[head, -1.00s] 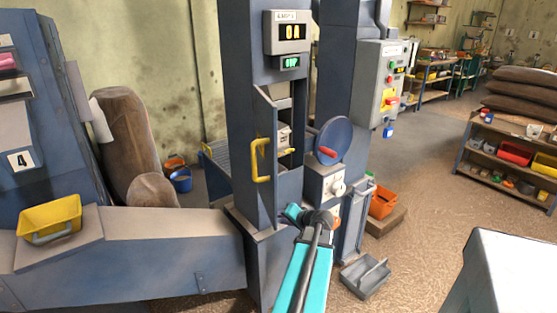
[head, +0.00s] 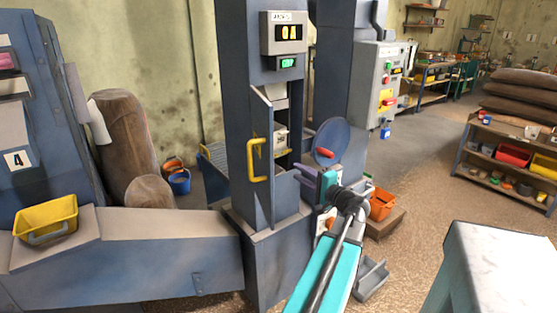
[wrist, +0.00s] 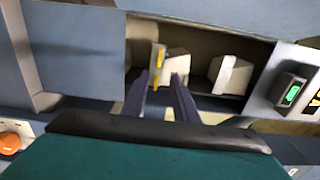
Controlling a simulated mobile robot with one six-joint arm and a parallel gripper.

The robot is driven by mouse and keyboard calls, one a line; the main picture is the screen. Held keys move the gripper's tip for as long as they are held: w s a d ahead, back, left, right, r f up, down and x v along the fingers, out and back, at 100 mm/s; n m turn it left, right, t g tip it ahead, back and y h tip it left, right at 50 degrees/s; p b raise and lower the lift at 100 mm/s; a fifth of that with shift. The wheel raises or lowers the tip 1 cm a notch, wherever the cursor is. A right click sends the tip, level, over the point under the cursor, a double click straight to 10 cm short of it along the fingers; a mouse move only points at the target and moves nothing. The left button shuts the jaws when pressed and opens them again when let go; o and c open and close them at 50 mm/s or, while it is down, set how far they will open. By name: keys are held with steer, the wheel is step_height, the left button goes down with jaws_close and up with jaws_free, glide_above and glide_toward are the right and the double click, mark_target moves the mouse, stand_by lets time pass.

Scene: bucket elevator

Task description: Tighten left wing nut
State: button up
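The elevator column (head: 232,90) has an open door with a yellow handle (head: 257,160). In the wrist view, two pale buckets show inside the opening, one at the left (wrist: 176,64) and one at the right (wrist: 229,75). A small yellow part (wrist: 157,64), perhaps a wing nut, sits on the left bucket. My gripper (wrist: 161,78) is open, its two dark fingers pointing into the opening on either side of the yellow part's line. I cannot tell whether they touch it. In the head view my gripper (head: 308,180) is just right of the opening.
A round blue cover with a red handle (head: 325,153) stands close behind my gripper. A control box (head: 376,85) is further right. An orange bin (head: 381,205) and a grey tray (head: 371,279) lie low at the right. A white-topped block (head: 497,260) is at the front right.

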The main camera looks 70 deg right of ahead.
steer(key=shift+w+d, duration=0.1)
steer(key=p+x, duration=0.2)
steer(key=x, duration=1.1)
steer(key=shift+w, duration=0.25)
steer(key=shift+d, duration=0.15)
